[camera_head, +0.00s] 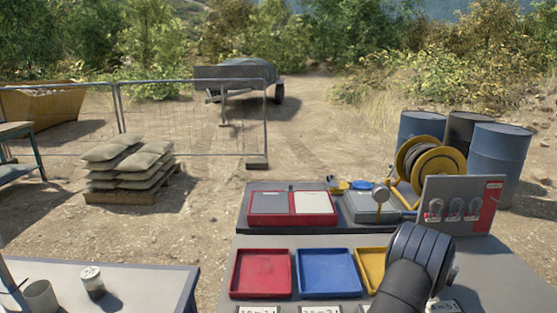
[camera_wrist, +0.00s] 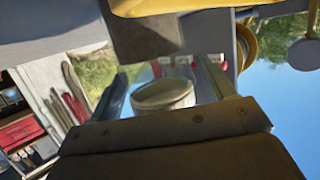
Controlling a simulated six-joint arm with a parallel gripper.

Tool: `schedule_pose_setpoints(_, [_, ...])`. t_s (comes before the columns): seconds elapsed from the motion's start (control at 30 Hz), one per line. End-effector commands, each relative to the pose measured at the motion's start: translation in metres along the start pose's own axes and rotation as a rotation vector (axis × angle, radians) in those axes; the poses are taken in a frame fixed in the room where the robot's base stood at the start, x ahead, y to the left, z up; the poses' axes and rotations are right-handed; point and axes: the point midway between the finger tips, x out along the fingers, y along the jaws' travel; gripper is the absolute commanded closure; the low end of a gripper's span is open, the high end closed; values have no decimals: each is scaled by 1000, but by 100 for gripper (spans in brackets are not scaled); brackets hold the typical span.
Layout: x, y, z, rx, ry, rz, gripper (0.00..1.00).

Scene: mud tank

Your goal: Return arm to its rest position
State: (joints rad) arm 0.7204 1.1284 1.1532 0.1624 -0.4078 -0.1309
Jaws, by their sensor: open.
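My gripper (camera_wrist: 163,88) shows in the wrist view with its two fingers spread apart. A pale round cup-like thing (camera_wrist: 163,96) shows between the fingers, beyond the dark palm plate. I cannot tell how far off it is or whether a finger touches it. In the head view my dark arm rises from the bottom right edge, and the gripper itself cannot be made out there. The arm covers part of the yellow tray (camera_head: 369,262).
A red tray (camera_head: 262,272) and a blue tray (camera_head: 328,272) lie on the near bench. A cup (camera_head: 40,296) and a jar (camera_head: 92,281) stand on the left table.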

Motion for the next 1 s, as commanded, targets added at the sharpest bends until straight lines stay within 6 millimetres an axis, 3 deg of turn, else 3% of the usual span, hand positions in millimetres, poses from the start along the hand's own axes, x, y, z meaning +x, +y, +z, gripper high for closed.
schedule_pose_setpoints(0.17, [-28,0,-14,1,9,-1,25])
schedule_pose_setpoints(0.47, [-46,0,-73,1,11,0,25])
schedule_pose_setpoints(0.8, [-26,0,-8,0,2,0,25])
schedule_pose_setpoints(1.0, [3,0,-5,1,7,0,25])
